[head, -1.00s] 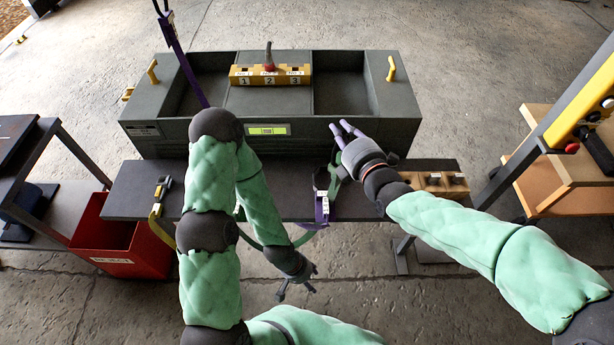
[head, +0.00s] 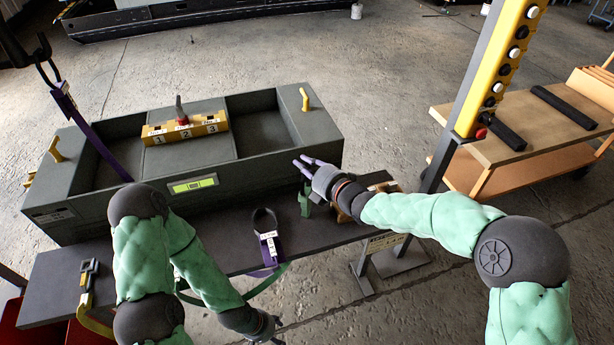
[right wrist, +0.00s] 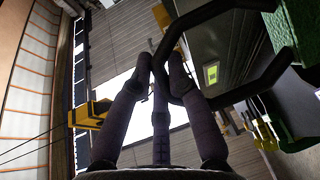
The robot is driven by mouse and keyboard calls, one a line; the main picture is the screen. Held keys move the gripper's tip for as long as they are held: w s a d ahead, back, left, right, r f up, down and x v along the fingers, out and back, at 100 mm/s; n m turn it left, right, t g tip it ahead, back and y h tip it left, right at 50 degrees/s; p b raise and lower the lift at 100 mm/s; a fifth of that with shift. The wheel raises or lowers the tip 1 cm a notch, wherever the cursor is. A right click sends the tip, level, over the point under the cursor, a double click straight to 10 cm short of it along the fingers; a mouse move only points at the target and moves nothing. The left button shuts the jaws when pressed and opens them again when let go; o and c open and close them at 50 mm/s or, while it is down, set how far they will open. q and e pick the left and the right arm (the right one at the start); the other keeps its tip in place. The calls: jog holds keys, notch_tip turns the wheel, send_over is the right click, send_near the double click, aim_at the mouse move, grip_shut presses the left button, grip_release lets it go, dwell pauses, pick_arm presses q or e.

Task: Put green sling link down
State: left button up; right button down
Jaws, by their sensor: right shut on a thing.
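My right gripper (head: 308,163) is low in front of the enclosure's front wall, near its right end. In the right wrist view its purple fingers (right wrist: 160,75) are closed on a dark bent bar (right wrist: 180,45). A green piece, the green sling link (head: 304,200), hangs just below the hand over the bench; green also shows at the upper right of the right wrist view (right wrist: 285,25). Whether its lower end touches the bench cannot be told. My left gripper (head: 276,331) is at the bottom edge, its fingers apart and empty, partly cut off.
A purple sling with a white tag (head: 268,238) and a green strap (head: 265,281) lie on the dark bench (head: 225,240), left of the link. The grey enclosure (head: 250,170) stands behind. A wooden block (head: 350,198) is by the right hand. A yellow post (head: 500,65) rises at right.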

aim_at(307, 189)
jog(key=shift+w+d+f, duration=0.25)
jog(key=shift+w+f, duration=0.05)
jog(key=shift+f, duration=0.05)
notch_tip(307, 189, down, 3)
jog(key=shift+w+f+b, duration=0.1)
jog(key=shift+f+b, duration=0.1)
jog(key=shift+b, duration=0.5)
jog(key=shift+d, duration=0.1)
jog(key=shift+r, duration=0.1)
jog(key=shift+f, duration=0.2)
jog(key=c, duration=1.2)
grip_release()
